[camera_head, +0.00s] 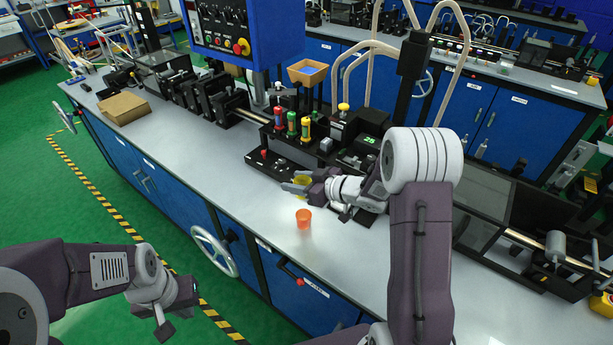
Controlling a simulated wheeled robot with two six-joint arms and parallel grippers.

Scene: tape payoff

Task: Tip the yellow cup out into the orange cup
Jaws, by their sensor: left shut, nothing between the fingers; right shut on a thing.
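The orange cup (303,218) stands upright on the grey bench top (262,214), near its front edge. My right gripper (297,185) is shut on the yellow cup (302,181), just behind the orange cup and a little above the bench. The fingers cover part of the yellow cup, and I cannot see what is inside it. The two cups look apart. My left gripper (172,322) is shut and empty, low in front of the bench at the left, away from both cups.
A black machine base with a red button (264,153) and red, green and yellow-topped posts stands behind the cups. A cardboard box (123,108) lies at the left end of the bench. A handwheel (214,251) sticks out in front. The bench left of the orange cup is clear.

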